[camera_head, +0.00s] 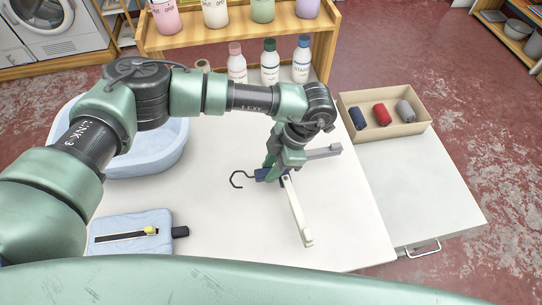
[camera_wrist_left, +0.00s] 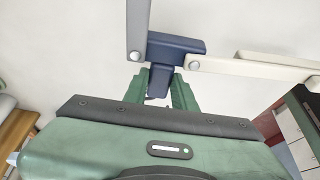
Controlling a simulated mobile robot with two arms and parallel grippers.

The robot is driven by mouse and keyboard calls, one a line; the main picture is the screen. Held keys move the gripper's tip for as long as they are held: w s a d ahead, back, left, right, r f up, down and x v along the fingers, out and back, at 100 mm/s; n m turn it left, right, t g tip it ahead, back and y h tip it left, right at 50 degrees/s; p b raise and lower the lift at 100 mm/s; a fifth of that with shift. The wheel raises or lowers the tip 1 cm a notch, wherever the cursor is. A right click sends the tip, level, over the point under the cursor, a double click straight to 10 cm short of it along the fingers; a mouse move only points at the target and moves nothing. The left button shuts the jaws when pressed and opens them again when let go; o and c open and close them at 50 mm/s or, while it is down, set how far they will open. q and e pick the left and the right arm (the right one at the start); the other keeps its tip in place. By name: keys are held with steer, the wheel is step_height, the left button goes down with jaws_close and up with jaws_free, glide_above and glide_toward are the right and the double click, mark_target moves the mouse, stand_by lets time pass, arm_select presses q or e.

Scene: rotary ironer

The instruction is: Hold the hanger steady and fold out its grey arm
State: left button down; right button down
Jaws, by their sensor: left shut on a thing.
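The hanger has a dark blue hub (camera_head: 263,174), a black hook (camera_head: 237,180) on its left, a white arm (camera_head: 297,210) and a grey arm (camera_head: 325,152). The left gripper (camera_head: 272,172) is shut on the blue hub over the white table. In the left wrist view the hub (camera_wrist_left: 176,46) sits between the fingertips of the left gripper (camera_wrist_left: 162,84). There the grey arm (camera_wrist_left: 138,28) points up from the hub and the white arm (camera_wrist_left: 250,67) points right, roughly at right angles. In the head view the gripper hides part of the grey arm. The right gripper is out of view.
A blue basin (camera_head: 150,160) stands at left on the white table (camera_head: 235,225). A pale blue pad (camera_head: 130,222) with a yellow-and-black tool lies front left. Several bottles (camera_head: 270,62) stand at the back. A tray (camera_head: 385,139) of rolled cloths is at right.

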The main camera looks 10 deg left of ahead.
arm_select(q)
steer(key=shift+f, duration=0.3)
steer(key=shift+f, duration=0.15)
steer(key=shift+f, duration=1.15)
steer(key=shift+f, duration=0.2)
steer(key=c, duration=1.3)
jaws_free()
steer(key=shift+c, duration=0.2)
steer(key=shift+r, duration=0.3)
steer(key=shift+c, duration=0.3)
jaws_close()
